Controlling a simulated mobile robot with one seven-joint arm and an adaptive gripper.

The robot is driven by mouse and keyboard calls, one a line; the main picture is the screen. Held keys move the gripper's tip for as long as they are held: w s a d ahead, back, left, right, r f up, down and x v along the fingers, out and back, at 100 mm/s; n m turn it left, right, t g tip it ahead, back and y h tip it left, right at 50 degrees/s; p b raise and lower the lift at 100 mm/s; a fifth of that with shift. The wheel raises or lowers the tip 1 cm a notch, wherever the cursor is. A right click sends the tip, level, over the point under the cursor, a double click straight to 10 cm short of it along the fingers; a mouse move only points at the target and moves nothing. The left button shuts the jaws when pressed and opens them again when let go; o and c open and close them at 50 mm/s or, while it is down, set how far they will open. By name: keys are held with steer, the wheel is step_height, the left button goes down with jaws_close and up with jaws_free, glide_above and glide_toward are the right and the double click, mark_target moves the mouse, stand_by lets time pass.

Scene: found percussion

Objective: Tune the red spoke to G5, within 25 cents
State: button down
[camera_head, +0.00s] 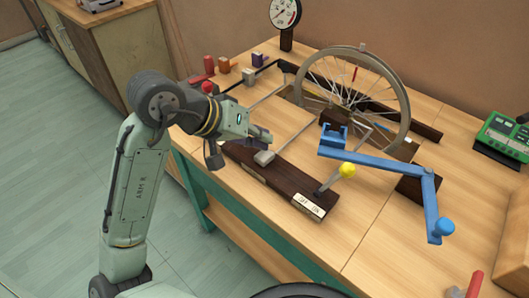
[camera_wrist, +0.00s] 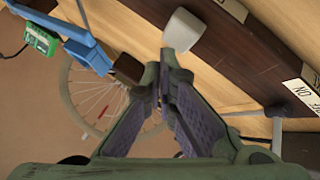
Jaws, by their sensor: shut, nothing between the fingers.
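The spoked wheel (camera_head: 403,100) stands upright in a wooden stand on the bench. A short red mark, likely the red spoke (camera_head: 354,73), shows in its upper part; a red spoke also shows in the wrist view (camera_wrist: 103,109). My gripper (camera_head: 268,138) is shut and empty, in front of the wheel and just above a pale grey paddle (camera_head: 264,157). In the wrist view the paddle (camera_wrist: 183,29) lies just beyond my fingertips (camera_wrist: 167,60); I cannot tell whether they touch. A green meter box (camera_head: 505,135) sits at the right; its reading is not legible.
A blue crank arm (camera_head: 385,164) reaches across the wheel's right front. A yellow-knobbed lever (camera_head: 347,170) stands by an OFF/ON plate (camera_head: 308,206). A dial gauge (camera_head: 285,13) stands behind. Small coloured blocks (camera_head: 224,64) sit at the back left.

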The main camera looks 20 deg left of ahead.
mark_target(261, 152)
steer(key=shift+f+b, duration=0.3)
steer(key=shift+f, duration=0.15)
steer(key=shift+f+b, duration=0.4)
steer(key=shift+f, duration=0.15)
stand_by(0.8)
steer(key=shift+r, duration=0.15)
steer(key=shift+r+p, duration=0.85)
steer(key=shift+p, duration=0.05)
step_height(261, 152, up, 5)
steer(key=p, duration=0.4)
stand_by(3.2)
